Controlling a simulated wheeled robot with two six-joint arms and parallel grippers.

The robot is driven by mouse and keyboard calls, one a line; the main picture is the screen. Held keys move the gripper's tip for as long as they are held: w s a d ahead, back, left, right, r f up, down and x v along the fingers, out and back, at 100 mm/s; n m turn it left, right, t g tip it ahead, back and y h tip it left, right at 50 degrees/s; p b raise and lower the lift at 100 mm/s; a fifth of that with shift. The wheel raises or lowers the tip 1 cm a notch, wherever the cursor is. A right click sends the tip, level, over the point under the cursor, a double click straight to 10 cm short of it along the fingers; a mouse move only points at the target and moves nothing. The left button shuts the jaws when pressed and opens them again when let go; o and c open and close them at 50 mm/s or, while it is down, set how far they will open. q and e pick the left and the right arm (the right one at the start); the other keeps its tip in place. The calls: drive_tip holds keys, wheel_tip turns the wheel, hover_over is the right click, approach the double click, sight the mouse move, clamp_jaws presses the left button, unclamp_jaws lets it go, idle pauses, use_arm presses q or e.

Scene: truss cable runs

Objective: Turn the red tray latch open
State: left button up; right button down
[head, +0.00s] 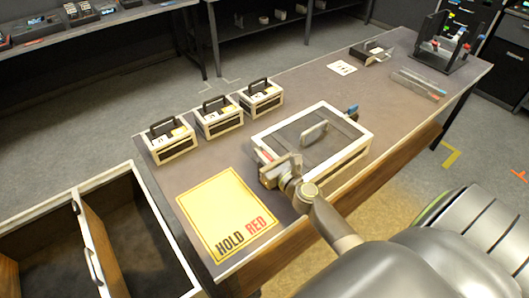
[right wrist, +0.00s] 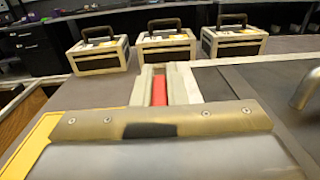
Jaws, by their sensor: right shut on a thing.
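The tray (head: 262,132) is a flat, white-rimmed box with a grey lid and a handle (head: 314,132), on the table. A red latch (right wrist: 158,88) shows at its near-left corner. In the right wrist view the red piece lies between the two pale fingers of my right gripper (head: 280,168), which is shut on it. In the head view the gripper hides most of this latch, so its turn angle is hard to tell. A blue latch (head: 352,110) sits at the tray's far right side. My left gripper is not in view.
A yellow "HOLD RED" mat (head: 225,205) lies left of the gripper. Several small handled cases (head: 219,118) stand along the table's far-left edge. An open drawer box (head: 115,185) is at left. A rack (head: 445,45) stands at the far end.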

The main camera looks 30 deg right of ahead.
drive_tip(key=shift+r+n+y, duration=0.1)
drive_tip(key=shift+n+y, duration=0.2)
drive_tip(key=shift+y, duration=0.1)
drive_tip(key=c, duration=1.5)
unclamp_jaws()
drive_tip(key=shift+o, duration=0.2)
drive_tip(key=s+d+b, duration=0.1)
drive_tip(key=s+b, duration=0.6)
drive_tip(key=s, duration=1)
drive_tip(key=shift+d+b, duration=0.3)
drive_tip(key=shift+s, duration=0.1)
